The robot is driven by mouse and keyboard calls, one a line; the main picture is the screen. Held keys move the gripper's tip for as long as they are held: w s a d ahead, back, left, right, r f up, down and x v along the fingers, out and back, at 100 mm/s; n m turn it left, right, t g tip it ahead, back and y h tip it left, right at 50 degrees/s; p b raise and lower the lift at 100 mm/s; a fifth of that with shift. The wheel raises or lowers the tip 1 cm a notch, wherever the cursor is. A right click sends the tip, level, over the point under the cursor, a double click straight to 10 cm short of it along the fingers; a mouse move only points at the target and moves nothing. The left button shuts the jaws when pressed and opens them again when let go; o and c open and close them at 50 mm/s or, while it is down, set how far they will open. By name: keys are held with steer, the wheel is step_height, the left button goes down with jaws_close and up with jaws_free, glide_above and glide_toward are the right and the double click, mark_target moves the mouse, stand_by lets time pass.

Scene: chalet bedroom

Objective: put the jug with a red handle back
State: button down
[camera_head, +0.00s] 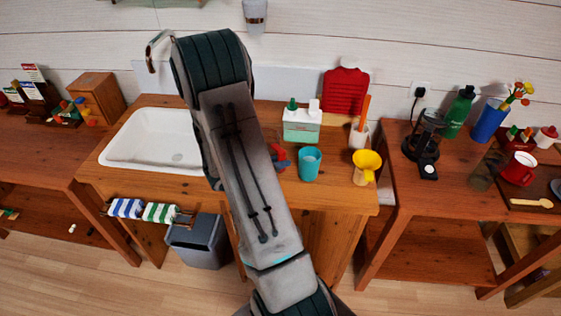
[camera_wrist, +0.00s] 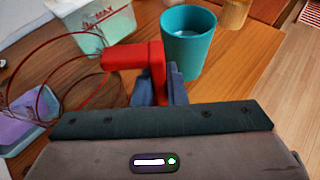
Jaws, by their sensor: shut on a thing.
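My gripper (camera_wrist: 159,88) is shut on the red handle of the jug (camera_wrist: 140,57) in the wrist view. The jug's body seems clear, with thin reddish curved lines to the left of the handle; its outline is hard to make out. In the head view my arm hides most of the jug, and only a bit of its red handle (camera_head: 279,157) shows at the arm's right side. The jug is over the wooden sink counter (camera_head: 335,193); I cannot tell whether it touches the counter.
A teal cup (camera_head: 310,163) stands close to the right of the handle. A white and mint caddy (camera_head: 302,125) is behind, and a yellow cup (camera_head: 366,168) farther right. The white sink (camera_head: 150,142) is to the left. Bare counter lies in front of the cups.

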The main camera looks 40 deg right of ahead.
steer(key=shift+f, duration=0.1)
steer(key=shift+f, duration=0.15)
steer(key=c, duration=1.5)
jaws_free()
steer(key=shift+r, duration=0.2)
steer(key=shift+a+r, duration=0.1)
steer(key=shift+r, duration=0.05)
steer(key=s+b+v, duration=0.1)
steer(key=v, duration=1.1)
steer(key=s+a+r+m+t+y, duration=0.1)
steer(key=s+a+r+m+y, duration=0.2)
steer(key=s+a+m+y, duration=0.1)
steer(key=s+a+r+m+t+y, duration=0.1)
steer(key=s+a+r+m+y, duration=0.2)
steer(key=a+m, duration=0.4)
steer(key=s+a+r+m+t+y, duration=0.2)
steer(key=s+a+r+m+y, duration=0.2)
steer(key=a+r+m+y, duration=0.1)
steer(key=shift+s+a+r+m+y, duration=0.15)
steer(key=shift+s+a+m+y, duration=0.15)
steer(key=shift+a+m+y, duration=0.35)
